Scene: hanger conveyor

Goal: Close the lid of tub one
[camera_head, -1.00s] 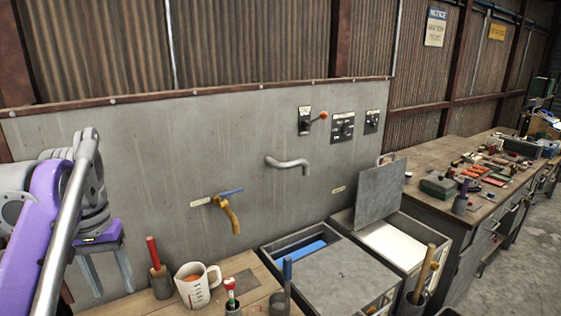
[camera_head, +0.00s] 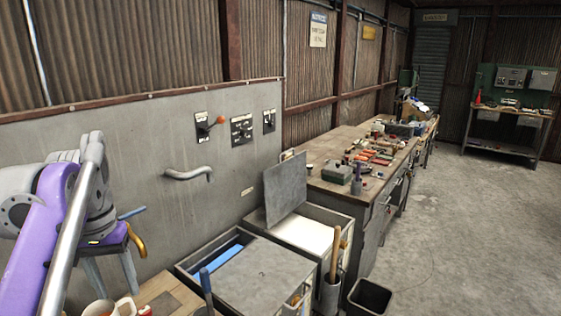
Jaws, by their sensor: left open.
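Two grey tubs stand side by side against the wall panel; I cannot tell which is tub one. The far tub (camera_head: 336,222) has its grey lid (camera_head: 285,187) standing upright, tilted open, and something white shows inside. The near tub (camera_head: 187,268) is mostly covered by a flat grey lid (camera_head: 262,277), with a gap at its left where something blue (camera_head: 222,257) shows. My left gripper (camera_head: 114,284) points down at the far left, open and empty, well away from both lids. My right gripper is out of view.
A holder with a wooden-handled tool (camera_head: 331,285) stands before the far tub, and a dark bin (camera_head: 369,298) is on the floor. A cluttered workbench (camera_head: 322,152) runs behind. A pipe (camera_head: 189,174) juts from the wall. The floor at right is clear.

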